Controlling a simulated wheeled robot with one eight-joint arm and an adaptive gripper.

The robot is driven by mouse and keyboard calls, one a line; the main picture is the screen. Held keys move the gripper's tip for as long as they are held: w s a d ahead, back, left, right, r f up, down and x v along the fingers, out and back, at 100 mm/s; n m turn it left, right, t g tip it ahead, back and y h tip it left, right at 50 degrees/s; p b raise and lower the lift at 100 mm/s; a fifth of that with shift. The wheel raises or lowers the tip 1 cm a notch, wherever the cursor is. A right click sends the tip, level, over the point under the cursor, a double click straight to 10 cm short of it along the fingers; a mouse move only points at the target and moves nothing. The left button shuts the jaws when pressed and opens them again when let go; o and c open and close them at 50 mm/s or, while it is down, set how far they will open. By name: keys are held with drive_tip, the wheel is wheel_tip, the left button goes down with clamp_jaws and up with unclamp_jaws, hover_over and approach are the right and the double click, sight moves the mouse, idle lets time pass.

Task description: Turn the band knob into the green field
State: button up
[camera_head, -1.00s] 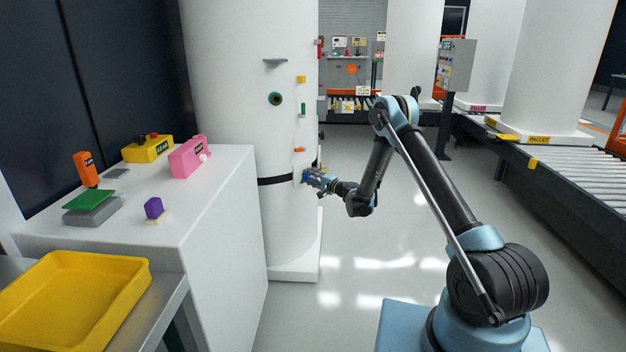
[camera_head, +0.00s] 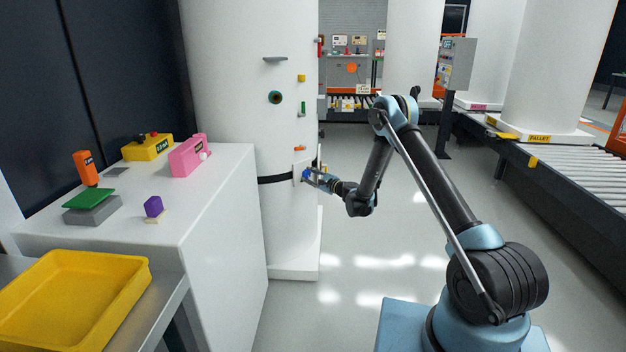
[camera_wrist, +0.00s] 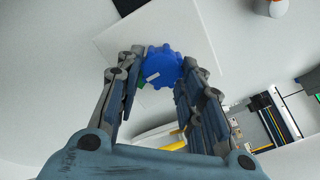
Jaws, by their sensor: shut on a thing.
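The band knob is blue and scalloped with a white pointer mark (camera_wrist: 163,66), and sits on a pale square plate (camera_wrist: 120,38) in the wrist view. My gripper (camera_wrist: 164,62) is shut on the knob, one finger on each side. A small green patch (camera_wrist: 141,84) shows at the knob's lower left, beside the left finger. The white mark points toward the lower left, roughly at that green patch. I cannot tell whether it lies within the field, as the fingers hide much of the dial. In the head view my gripper (camera_head: 314,179) is at the tank's right side, by the black band (camera_head: 275,179).
The white tank (camera_head: 240,110) carries several small coloured fittings above the band. A white cabinet (camera_head: 215,220) with coloured devices and a yellow tray (camera_head: 75,300) stand at the left. A roller conveyor (camera_head: 570,155) runs at the right. The floor between is clear.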

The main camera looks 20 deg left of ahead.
drive_tip(key=shift+w+d+m, duration=0.1)
drive_tip(key=shift+m, duration=0.3)
drive_tip(key=o, duration=1.1)
drive_tip(key=shift+c, duration=0.2)
drive_tip(key=v, duration=0.7)
drive_tip(key=shift+d, duration=0.2)
